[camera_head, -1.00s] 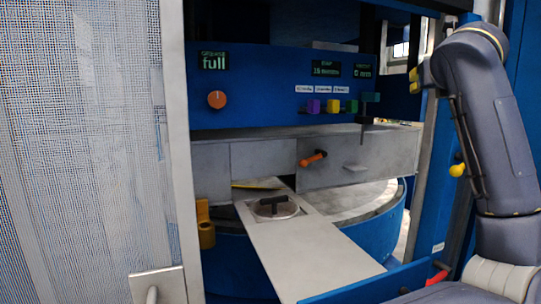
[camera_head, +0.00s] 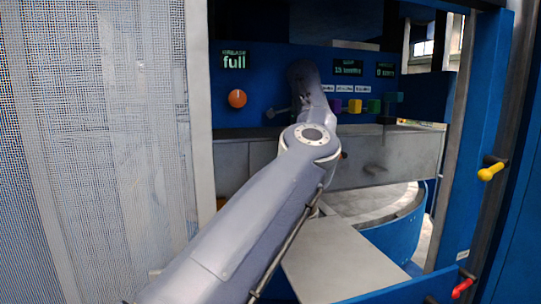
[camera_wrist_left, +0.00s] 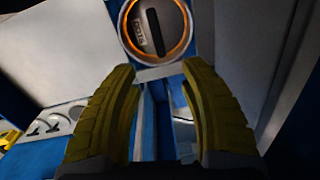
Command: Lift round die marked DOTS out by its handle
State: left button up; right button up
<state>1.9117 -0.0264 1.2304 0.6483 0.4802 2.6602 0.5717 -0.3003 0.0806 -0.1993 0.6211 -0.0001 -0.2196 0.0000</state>
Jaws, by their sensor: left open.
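In the left wrist view a round metal die (camera_wrist_left: 170,12) with a glowing orange ring lies near the top edge. It carries a label reading DOTS and a dark bar handle (camera_wrist_left: 153,32) across its middle. My left gripper (camera_wrist_left: 158,78) has its two yellow fingers spread, with nothing between them. The die and handle lie beyond the fingertips, apart from them. In the head view my left arm crosses the middle and hides the die; the left gripper's fingers do not show there. My right gripper is in neither current view.
A grey plate (camera_head: 335,265) extends toward me from the machine, beside a round blue-sided table (camera_head: 405,240). A blue panel (camera_head: 250,75) carries an orange knob (camera_head: 237,98) and a display reading full. A mesh door (camera_head: 100,130) stands at left. A yellow knob (camera_head: 489,172) sticks out at right.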

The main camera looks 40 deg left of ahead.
pick_arm(q)
jog(key=shift+n+h, duration=0.4)
jog(key=shift+n, duration=0.4)
jog(key=f, duration=0.5)
jog(key=a+f, duration=0.1)
jog(key=f, duration=1.1)
jog(key=shift+s+a+f, duration=0.15)
jog(key=shift+s+f, duration=0.1)
jog(key=shift+s, duration=0.15)
jog(key=shift+c, duration=0.3)
grip_shut()
jog(key=shift+r, duration=0.15)
notch_tip(320, 180, up, 17)
dwell(2.9)
dwell(0.5)
